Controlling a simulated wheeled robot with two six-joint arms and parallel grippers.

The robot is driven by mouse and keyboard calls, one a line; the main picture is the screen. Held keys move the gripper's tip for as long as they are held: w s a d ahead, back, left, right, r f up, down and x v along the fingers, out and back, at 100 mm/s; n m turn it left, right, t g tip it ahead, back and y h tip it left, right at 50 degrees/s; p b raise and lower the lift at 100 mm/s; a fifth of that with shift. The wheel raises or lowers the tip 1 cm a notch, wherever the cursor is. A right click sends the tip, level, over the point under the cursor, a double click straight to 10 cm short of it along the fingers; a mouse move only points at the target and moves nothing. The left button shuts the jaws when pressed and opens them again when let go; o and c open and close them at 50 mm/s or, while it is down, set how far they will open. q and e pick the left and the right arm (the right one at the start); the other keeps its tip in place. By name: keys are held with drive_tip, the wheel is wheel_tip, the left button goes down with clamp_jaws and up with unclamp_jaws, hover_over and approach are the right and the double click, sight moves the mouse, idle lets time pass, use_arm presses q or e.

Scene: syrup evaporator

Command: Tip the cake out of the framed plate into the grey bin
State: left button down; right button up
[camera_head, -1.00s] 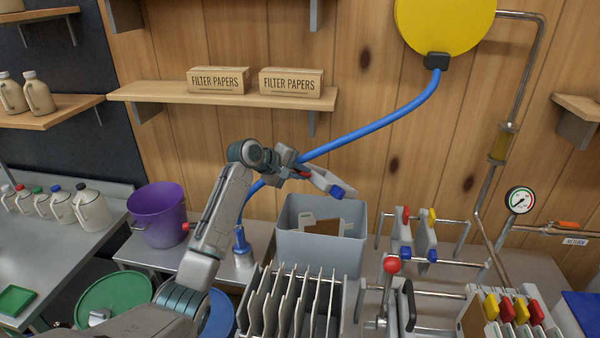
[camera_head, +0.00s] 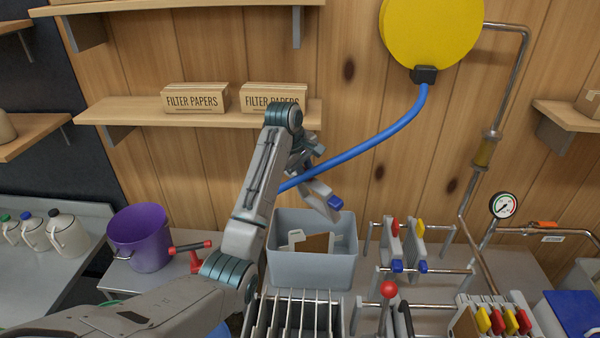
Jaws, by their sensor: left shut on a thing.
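My left gripper (camera_head: 306,166) is shut on the framed plate (camera_head: 319,197), a pale grey slab with a blue tab (camera_head: 335,202) at its lower end. It holds the plate tilted in the air above the grey bin (camera_head: 312,270). The plate shows nearly edge-on, so I cannot tell whether cake is still in it. The open-topped bin stands on the bench. Inside it lie a flat brown piece (camera_head: 318,243) and a pale piece (camera_head: 296,237). My right gripper is not in view.
A rack of upright plates (camera_head: 295,318) stands in front of the bin. Rails with tabbed plates (camera_head: 390,240) and a red-knobbed lever (camera_head: 388,289) are to the right. A blue hose (camera_head: 375,143) runs behind my arm. A purple bucket (camera_head: 140,238) stands left.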

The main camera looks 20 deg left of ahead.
use_arm(q)
drive_tip(key=w+g, duration=0.1)
drive_tip(key=w+d+r+y, duration=0.1)
drive_tip(key=shift+w+d+r+g, duration=0.1)
drive_tip(key=shift+w+r+g, duration=0.05)
drive_tip(key=shift+w+g, duration=0.2)
drive_tip(key=shift+w+r+g, duration=0.25)
drive_tip(key=shift+w+g, duration=0.15)
drive_tip(key=shift+g, duration=0.15)
drive_tip(key=shift+w+d+r+g+y, duration=0.2)
drive_tip(key=shift+d+r+g+y, duration=0.1)
drive_tip(key=shift+r+g+y, duration=0.15)
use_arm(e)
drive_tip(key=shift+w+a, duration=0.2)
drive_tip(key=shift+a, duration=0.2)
use_arm(q)
drive_tip(key=shift+f, duration=0.15)
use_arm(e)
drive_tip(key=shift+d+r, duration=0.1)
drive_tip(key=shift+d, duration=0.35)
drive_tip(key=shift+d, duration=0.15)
